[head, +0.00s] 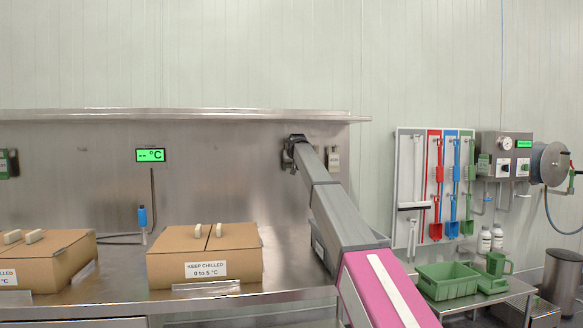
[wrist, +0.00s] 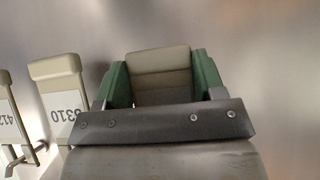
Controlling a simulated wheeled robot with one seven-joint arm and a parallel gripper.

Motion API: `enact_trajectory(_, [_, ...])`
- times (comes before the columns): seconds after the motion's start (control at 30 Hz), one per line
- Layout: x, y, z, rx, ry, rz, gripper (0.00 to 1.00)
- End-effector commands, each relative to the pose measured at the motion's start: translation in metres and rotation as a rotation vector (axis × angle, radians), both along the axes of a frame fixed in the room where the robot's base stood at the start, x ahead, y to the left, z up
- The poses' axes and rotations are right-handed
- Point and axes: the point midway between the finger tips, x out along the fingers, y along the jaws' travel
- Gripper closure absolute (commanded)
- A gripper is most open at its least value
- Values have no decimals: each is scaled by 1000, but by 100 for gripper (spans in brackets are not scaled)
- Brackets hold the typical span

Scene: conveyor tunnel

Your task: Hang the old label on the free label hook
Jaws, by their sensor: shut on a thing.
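My gripper (head: 293,158) is at the back steel wall in the head view, at the end of my arm. In the wrist view my gripper (wrist: 161,84) has its green-padded fingers shut on a beige tag, the old label (wrist: 158,60). Its printed face does not show. Two other beige labels hang to its left, one reading 3310 (wrist: 61,101) and one partly cut off reading 412 (wrist: 9,118). A metal hook (wrist: 30,157) shows below them. In the head view hanging labels (head: 333,158) show just right of my gripper. I cannot make out the free hook.
Two cardboard boxes (head: 205,257) stand on the steel bench (head: 290,283), left of my arm. A shelf edge (head: 180,114) runs above the wall. A green temperature display (head: 150,155) is at left. A tool board (head: 405,180) and green tub (head: 447,282) are at right.

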Motion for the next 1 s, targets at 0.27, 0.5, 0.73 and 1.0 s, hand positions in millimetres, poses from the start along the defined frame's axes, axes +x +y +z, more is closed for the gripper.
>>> enact_trajectory(0.27, [0, 0, -5, 0, 0, 0, 80])
enact_trajectory(0.5, [0, 0, -9, 0, 0, 0, 80])
enact_trajectory(0.73, [0, 0, -10, 0, 0, 0, 80])
enact_trajectory(1.0, [0, 0, -10, 0, 0, 0, 7])
